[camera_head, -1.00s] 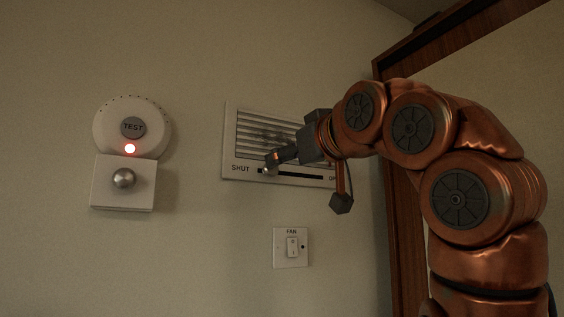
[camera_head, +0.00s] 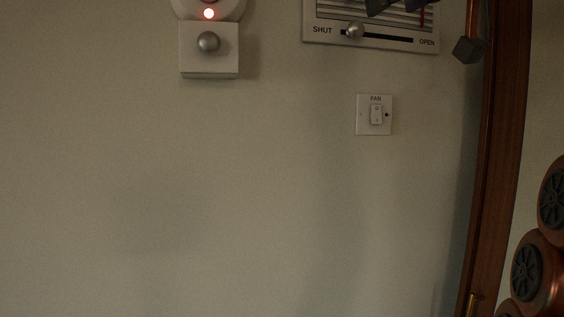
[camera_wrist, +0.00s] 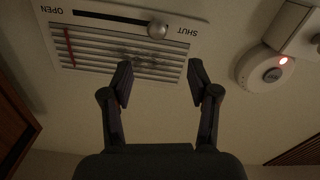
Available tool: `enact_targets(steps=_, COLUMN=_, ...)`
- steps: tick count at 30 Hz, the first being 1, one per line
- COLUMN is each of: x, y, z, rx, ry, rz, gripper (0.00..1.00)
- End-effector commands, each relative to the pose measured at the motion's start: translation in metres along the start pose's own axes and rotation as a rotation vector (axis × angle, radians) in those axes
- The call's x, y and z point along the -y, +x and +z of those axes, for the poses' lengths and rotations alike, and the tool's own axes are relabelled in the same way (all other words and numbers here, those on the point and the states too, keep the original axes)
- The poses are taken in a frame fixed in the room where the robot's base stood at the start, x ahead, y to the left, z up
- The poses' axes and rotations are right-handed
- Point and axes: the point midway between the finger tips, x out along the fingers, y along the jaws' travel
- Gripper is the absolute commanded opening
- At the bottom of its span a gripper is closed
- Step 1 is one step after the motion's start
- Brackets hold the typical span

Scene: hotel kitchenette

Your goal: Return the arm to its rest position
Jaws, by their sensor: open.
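My gripper (camera_wrist: 160,80) is open in the wrist view, its two dark fingers apart with nothing between them. Behind the fingers is the wall vent (camera_wrist: 90,52), upside down in that view. The vent's round slider knob (camera_wrist: 157,30) is at the SHUT end of its slot and apart from the fingers. In the head view the vent (camera_head: 320,38) is cut by the top edge, with the knob (camera_head: 354,31) near SHUT. Only dark parts of my gripper show at the top edge there. Part of my copper arm shows at the lower right.
A round alarm (camera_wrist: 266,72) with a lit red light is beside the vent. Below it in the head view is a white box with a round knob (camera_head: 208,42). A FAN switch (camera_head: 375,114) is under the vent. A wooden frame (camera_head: 497,150) stands at right. The lower wall is bare.

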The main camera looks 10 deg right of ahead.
Motion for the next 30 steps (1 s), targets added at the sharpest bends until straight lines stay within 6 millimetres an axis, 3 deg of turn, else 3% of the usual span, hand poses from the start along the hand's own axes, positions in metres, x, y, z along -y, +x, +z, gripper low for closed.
enact_targets(steps=8, x=-0.006, y=0.023, z=0.013, rx=0.077, ry=0.110, rz=-0.037, gripper=0.60)
enact_targets(steps=17, x=-0.003, y=0.061, z=0.053, rx=0.231, ry=0.277, rz=-0.084, gripper=0.60)
enact_targets(steps=30, x=0.031, y=0.097, z=0.153, rx=0.512, ry=0.452, rz=-0.121, gripper=0.60)
